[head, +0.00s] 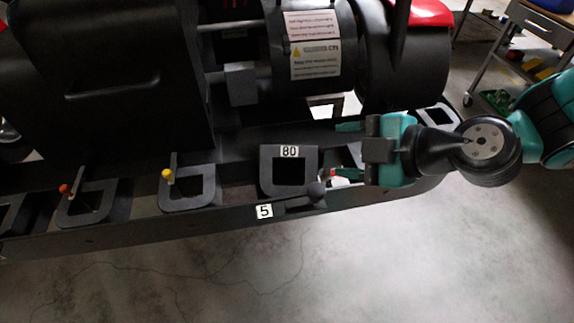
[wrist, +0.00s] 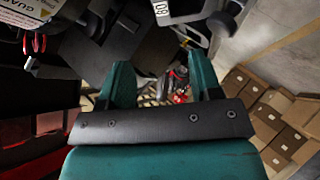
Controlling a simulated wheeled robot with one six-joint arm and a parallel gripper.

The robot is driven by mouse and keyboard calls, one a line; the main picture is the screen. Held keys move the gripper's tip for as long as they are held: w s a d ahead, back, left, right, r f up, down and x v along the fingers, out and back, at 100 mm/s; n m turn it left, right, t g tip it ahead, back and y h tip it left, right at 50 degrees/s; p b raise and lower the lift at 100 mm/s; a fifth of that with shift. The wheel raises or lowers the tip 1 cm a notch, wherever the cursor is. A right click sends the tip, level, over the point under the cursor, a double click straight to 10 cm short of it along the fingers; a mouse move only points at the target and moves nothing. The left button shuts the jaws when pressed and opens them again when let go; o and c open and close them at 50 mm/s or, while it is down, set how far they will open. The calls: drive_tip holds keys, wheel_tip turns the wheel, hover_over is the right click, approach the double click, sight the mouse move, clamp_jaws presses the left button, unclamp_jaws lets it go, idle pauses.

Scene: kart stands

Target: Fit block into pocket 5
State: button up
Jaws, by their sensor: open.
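A dark square-cornered bracket with an opening (head: 268,182) is on the rail in the head view. It bears a tag reading 80 (head: 289,152), and a tag reading 5 (head: 264,211) is below it on the rail. I take it as pocket 5; its opening looks dark and empty. A plain grey box (head: 241,84) shows above and left of it; I cannot tell whether it is the block. My gripper (head: 337,150) is open, pointing left, to the right of the bracket. In the wrist view nothing is held between its fingers (wrist: 160,65).
Similar brackets with a yellow knob (head: 167,173) and an orange knob (head: 64,188) are to the left. Dark kart machinery (head: 320,60) rises behind. Cardboard boxes (wrist: 270,120) lie at right in the wrist view. The front floor is clear.

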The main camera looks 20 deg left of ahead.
sight(291, 151)
drive_tip(key=p+x, duration=0.2)
drive_tip(key=x, duration=0.6)
drive_tip(key=shift+a, duration=0.1)
drive_tip(key=shift+w+d+f+p+x, duration=0.15)
drive_tip(key=shift+p+x, duration=0.25)
drive_tip(key=shift+x, duration=0.55)
drive_tip(key=shift+d+f+p+x, duration=0.15)
drive_tip(key=shift+p+x, duration=0.2)
drive_tip(key=shift+x, duration=0.65)
drive_tip(key=shift+w+d+f+p+x, duration=0.15)
drive_tip(key=shift+p+x, duration=0.25)
drive_tip(key=shift+x, duration=0.55)
drive_tip(key=shift+a, duration=0.15)
clamp_jaws()
